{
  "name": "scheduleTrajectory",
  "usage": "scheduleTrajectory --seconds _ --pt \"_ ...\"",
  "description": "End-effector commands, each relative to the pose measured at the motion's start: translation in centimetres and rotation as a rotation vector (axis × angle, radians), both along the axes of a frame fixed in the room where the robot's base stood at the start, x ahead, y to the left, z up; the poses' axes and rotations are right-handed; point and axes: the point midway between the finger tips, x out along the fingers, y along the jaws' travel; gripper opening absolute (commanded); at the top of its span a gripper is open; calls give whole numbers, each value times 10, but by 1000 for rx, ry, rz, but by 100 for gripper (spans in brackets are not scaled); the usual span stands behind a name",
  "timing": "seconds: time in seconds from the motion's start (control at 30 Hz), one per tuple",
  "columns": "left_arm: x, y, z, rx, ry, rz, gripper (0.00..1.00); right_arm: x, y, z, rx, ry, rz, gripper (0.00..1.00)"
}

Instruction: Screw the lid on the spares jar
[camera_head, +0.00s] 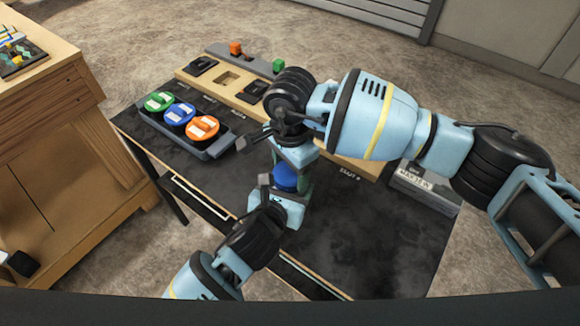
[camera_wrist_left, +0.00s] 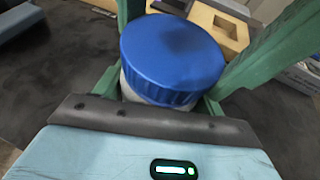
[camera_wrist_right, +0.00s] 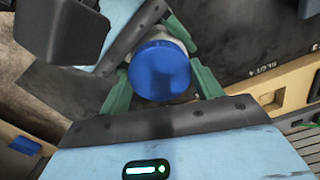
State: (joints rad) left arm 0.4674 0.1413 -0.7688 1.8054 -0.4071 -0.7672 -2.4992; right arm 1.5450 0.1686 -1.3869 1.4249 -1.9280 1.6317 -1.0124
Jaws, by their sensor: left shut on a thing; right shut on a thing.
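The spares jar (camera_wrist_left: 131,93) has a pale body, mostly hidden under a broad ridged blue lid (camera_wrist_left: 172,55). The lid sits on top of the jar; whether it is tight cannot be told. The lid also shows in the right wrist view (camera_wrist_right: 159,71) and the head view (camera_head: 286,177). My left gripper (camera_head: 284,190) comes from below and is shut on the jar, its green fingers on either side. My right gripper (camera_wrist_right: 162,75) comes from above, its green fingers shut on the lid. Its wrist hides part of the jar from the head camera.
A grey tray (camera_head: 222,146) with green-, blue- and orange-topped round containers stands at the table's left. Behind is a wooden slotted board (camera_head: 192,80) with black parts and a grey strip with orange and green blocks. The dark table (camera_head: 380,240) is clear at front right.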

Motion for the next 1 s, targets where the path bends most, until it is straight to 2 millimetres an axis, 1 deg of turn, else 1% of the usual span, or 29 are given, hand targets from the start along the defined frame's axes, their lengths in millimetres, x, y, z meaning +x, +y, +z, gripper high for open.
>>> scheduleTrajectory --seconds 0.1,0.23,0.33,0.57,0.6,0.73,0.77,1.0 --pt "-1 -1 -1 1 2 -1 6 0 0 0 2 0 -149 37" --pt "-1 -1 -1 1 2 -1 6 0 0 0 3 -1 -251 37" --pt "-1 -1 -1 1 2 -1 6 0 0 0 3 0 -278 37" --pt "-1 -1 -1 1 2 -2 6 1 0 0 3 0 -279 37" --pt "-1 -1 -1 1 2 -2 6 1 0 0 3 0 -278 67" --pt "-1 0 -1 1 2 -1 6 0 0 0 2 0 -277 84" --pt "-1 0 -1 1 2 -1 6 0 0 0 2 1 -277 86" --pt "1 2 -1 3 1 3 6 -2 0 0 0 6 -274 86"
